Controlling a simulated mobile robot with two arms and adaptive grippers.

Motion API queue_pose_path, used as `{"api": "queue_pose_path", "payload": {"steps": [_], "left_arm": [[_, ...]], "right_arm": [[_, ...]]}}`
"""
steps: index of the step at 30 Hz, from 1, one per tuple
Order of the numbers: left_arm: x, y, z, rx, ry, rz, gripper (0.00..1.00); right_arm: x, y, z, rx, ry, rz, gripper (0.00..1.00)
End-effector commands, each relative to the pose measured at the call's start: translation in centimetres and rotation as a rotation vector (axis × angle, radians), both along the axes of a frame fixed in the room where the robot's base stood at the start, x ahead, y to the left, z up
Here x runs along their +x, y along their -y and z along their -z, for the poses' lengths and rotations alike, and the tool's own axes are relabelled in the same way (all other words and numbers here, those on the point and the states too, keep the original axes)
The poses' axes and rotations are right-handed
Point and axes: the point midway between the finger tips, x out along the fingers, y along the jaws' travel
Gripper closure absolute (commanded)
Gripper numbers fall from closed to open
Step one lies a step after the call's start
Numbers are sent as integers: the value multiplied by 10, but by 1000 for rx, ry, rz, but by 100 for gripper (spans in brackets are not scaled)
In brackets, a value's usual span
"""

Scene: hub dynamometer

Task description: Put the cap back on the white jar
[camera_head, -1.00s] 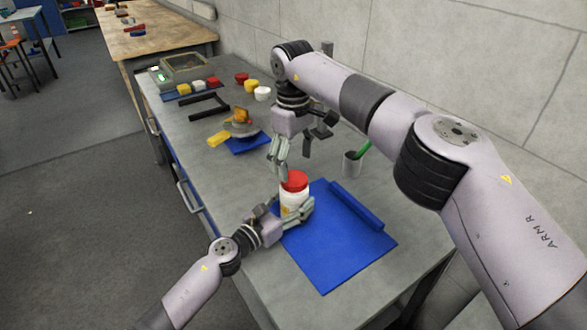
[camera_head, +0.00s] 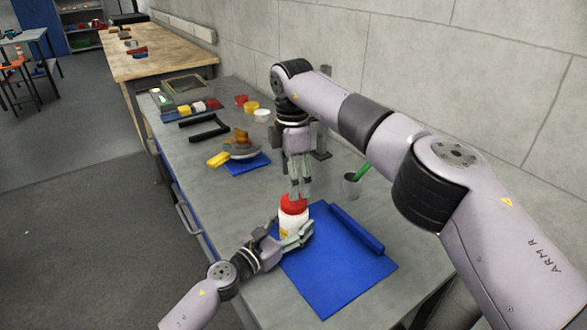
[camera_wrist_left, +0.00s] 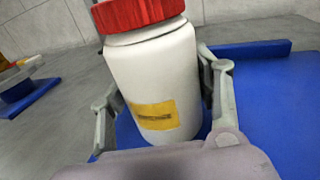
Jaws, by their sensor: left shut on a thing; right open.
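The white jar (camera_head: 291,221) stands upright at the left edge of the blue mat (camera_head: 338,272), with a yellow label that shows in the left wrist view (camera_wrist_left: 157,116). The red cap (camera_head: 293,204) is on the jar's mouth; in the left wrist view the cap (camera_wrist_left: 137,13) looks slightly tilted, with a thin gap beneath its rim. My left gripper (camera_head: 293,238) is shut around the jar's body from the front left. My right gripper (camera_head: 300,190) points down just above the cap, its fingers apart. Whether its fingertips touch the cap I cannot tell.
A grey cup with a green item (camera_head: 352,185) stands to the right. Behind are a round device on a small blue mat (camera_head: 247,165), several coloured small tubs (camera_head: 251,107), a black bracket (camera_head: 204,131) and a scale (camera_head: 186,86).

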Motion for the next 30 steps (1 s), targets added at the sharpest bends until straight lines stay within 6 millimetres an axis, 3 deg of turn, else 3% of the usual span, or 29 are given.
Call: {"api": "queue_pose_path", "payload": {"steps": [30], "left_arm": [[0, 0, 0, 0, 0, 0, 100]], "right_arm": [[-1, 1, -16, -7, -9, -2063, 32]]}}
